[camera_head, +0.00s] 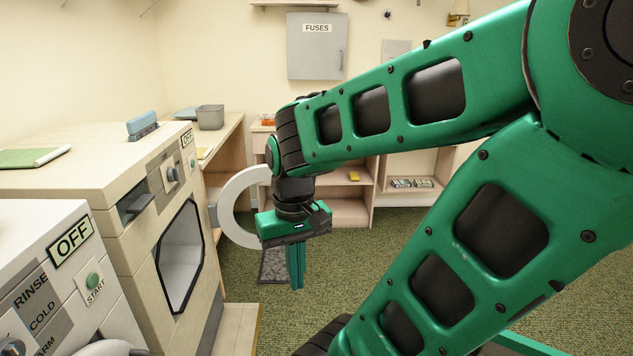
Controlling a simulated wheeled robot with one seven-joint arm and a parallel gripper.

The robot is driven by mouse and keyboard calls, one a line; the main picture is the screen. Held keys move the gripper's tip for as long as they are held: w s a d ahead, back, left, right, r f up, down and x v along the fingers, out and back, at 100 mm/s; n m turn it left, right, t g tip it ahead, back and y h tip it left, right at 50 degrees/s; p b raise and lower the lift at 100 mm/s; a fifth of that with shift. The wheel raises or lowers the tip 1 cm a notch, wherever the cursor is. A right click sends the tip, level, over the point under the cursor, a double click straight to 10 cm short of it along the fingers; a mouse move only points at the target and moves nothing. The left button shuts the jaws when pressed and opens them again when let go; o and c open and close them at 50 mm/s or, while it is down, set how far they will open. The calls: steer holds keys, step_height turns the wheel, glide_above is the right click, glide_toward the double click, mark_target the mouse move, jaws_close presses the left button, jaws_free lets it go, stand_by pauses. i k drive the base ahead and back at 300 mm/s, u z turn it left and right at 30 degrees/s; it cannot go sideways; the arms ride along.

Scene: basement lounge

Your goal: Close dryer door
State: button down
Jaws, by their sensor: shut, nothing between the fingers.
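The dryer (135,225) stands at the left with its front opening (181,258) uncovered, showing a pale drum inside. Its round white door (231,204) is swung open on the far side of the opening and stands out from the front. My gripper (297,284) points down, shut and empty, in front of the door's right part. The gripper and wrist hide part of the door ring. I cannot tell whether the gripper touches the door.
A washer (50,262) with an OFF sign stands nearer at the lower left. Wooden shelves (350,205) stand along the back wall. A grey fuse box (316,46) hangs above them. Green carpet (400,232) is open behind and beneath my arm.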

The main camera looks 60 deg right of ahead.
mark_target(220, 215)
steer(key=z, duration=2.5)
steer(key=i, duration=1.4)
steer(key=u, duration=1.9)
steer(key=i, duration=1)
